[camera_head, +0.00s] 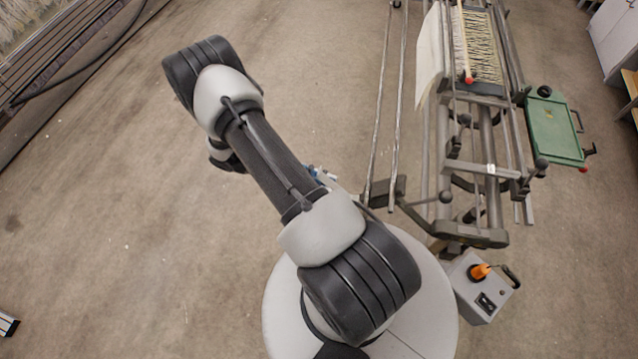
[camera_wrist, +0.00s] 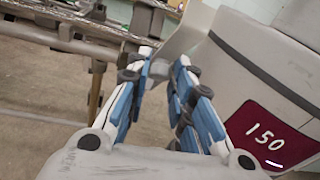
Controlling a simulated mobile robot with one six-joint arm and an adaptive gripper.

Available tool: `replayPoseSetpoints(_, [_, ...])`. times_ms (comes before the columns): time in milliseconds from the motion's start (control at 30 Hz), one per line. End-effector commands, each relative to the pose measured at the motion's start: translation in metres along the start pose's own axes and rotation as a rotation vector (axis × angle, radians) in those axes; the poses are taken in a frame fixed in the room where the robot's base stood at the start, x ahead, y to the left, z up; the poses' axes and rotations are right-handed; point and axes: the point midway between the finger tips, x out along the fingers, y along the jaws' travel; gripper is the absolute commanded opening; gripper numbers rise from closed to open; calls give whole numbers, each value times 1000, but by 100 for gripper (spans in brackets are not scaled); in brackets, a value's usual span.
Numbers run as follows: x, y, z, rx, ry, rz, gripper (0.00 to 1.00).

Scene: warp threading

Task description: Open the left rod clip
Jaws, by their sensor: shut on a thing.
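My gripper (camera_wrist: 160,72) shows in the wrist view with its blue and white fingers brought close together. A small grey part (camera_wrist: 160,68) sits between the fingertips, and the fingers are shut on it. I cannot tell for sure whether this part is the left rod clip. In the head view only a bit of blue of my gripper (camera_head: 320,174) shows behind my arm, close to the left side of the metal frame (camera_head: 470,238). The arm hides the rest. No rod clip can be made out clearly.
Long thin rods (camera_head: 400,110) run along the frame's left side. A warp with pale threads (camera_head: 478,45) lies at the top. A green tray (camera_head: 553,130) is on the right. A grey box with an orange knob (camera_head: 483,290) stands at the lower right.

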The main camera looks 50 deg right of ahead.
Motion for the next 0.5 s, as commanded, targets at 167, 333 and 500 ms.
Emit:
replayPoseSetpoints(167, [0,1,0,-3,0,3,0])
replayPoseSetpoints(333, [0,1,0,-3,0,2,29])
replayPoseSetpoints(500, [0,0,0,-3,0,1,40])
